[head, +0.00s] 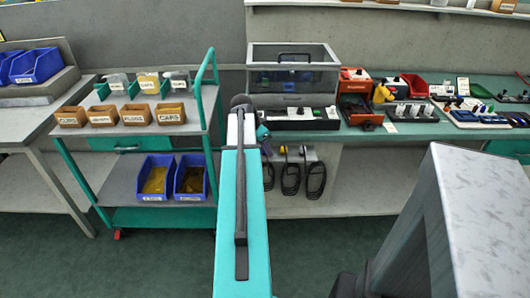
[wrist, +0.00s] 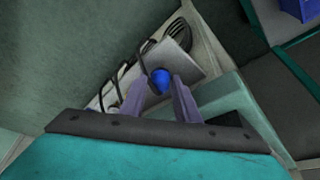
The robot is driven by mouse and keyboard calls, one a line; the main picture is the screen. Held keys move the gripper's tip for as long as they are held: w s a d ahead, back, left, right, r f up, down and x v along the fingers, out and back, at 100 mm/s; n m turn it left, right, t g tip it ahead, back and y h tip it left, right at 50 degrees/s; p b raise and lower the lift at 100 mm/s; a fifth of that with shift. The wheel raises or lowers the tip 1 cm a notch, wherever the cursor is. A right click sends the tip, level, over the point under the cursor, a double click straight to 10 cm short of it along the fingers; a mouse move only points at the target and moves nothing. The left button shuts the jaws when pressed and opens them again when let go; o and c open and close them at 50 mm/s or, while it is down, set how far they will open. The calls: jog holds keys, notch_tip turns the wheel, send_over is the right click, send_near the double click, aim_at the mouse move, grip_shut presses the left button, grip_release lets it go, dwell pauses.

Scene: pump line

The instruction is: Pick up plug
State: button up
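A blue plug (wrist: 160,80) with a dark cable shows in the wrist view, between the tips of my gripper (wrist: 160,88). The two purple-grey fingers stand apart on either side of it. I cannot tell whether they touch it or whether it lies just beyond them. Other dark cables (wrist: 120,72) lie to the left on the pale panel. In the head view, several looped black cables (head: 290,178) hang under the right bench, with small plug ends at their tops.
A cart (head: 125,122) with labelled bins and blue boxes stands to the left. Above the cables, the right bench (head: 345,132) carries a clear case (head: 292,70) and several devices. A grey marbled block (head: 490,220) is at the front right. Green floor is open at the front left.

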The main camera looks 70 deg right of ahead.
jog(key=c, duration=0.7)
jog(key=shift+r, duration=0.2)
jog(key=shift+r, duration=0.5)
jog(key=w+a, duration=0.3)
jog(key=a, duration=0.2)
jog(key=w+a+b, duration=0.1)
jog(key=w+a, duration=0.2)
jog(key=a, duration=0.2)
jog(key=w+a, duration=0.3)
jog(key=a, duration=0.2)
jog(key=shift+w+r, duration=0.1)
jog(key=shift+w, duration=0.3)
